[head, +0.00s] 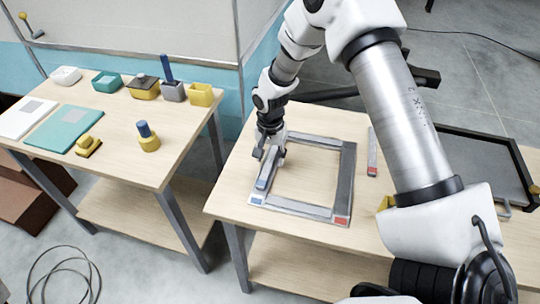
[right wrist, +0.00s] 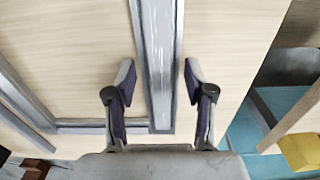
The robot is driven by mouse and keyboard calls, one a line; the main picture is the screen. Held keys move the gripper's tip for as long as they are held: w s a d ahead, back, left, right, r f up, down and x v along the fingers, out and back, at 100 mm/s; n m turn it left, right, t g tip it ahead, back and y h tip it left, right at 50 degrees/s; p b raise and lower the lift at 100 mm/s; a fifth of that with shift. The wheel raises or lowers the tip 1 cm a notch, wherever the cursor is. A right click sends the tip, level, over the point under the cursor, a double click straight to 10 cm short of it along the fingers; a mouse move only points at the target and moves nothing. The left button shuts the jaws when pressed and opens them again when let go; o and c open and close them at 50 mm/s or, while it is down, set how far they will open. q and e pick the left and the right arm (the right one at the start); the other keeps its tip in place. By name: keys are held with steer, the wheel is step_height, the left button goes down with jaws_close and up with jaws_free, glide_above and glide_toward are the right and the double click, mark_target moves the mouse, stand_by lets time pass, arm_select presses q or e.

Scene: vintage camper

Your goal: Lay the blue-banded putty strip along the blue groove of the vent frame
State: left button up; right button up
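The vent frame (head: 352,180), a grey square, lies on the right-hand table with a blue mark at its near left corner and a red mark at its near right corner. The blue-banded putty strip (head: 264,176) lies along the frame's left side, its blue band close to the blue mark. In the right wrist view the pale strip (right wrist: 158,60) runs lengthwise inside the frame side; its full seating is unclear. My right gripper (head: 268,155) is over that side. Its fingers (right wrist: 158,85) are open, one on each side, apart from the strip. My left gripper is out of view.
A red-banded strip (head: 372,153) lies right of the frame. A dark tray (head: 480,160) is at the far right, partly behind my arm. The left table (head: 110,150) holds several small boxes and blocks. A floor gap separates the tables.

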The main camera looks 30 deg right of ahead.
steer(key=shift+r, duration=0.1)
step_height(320, 180, up, 12)
stand_by(0.4)
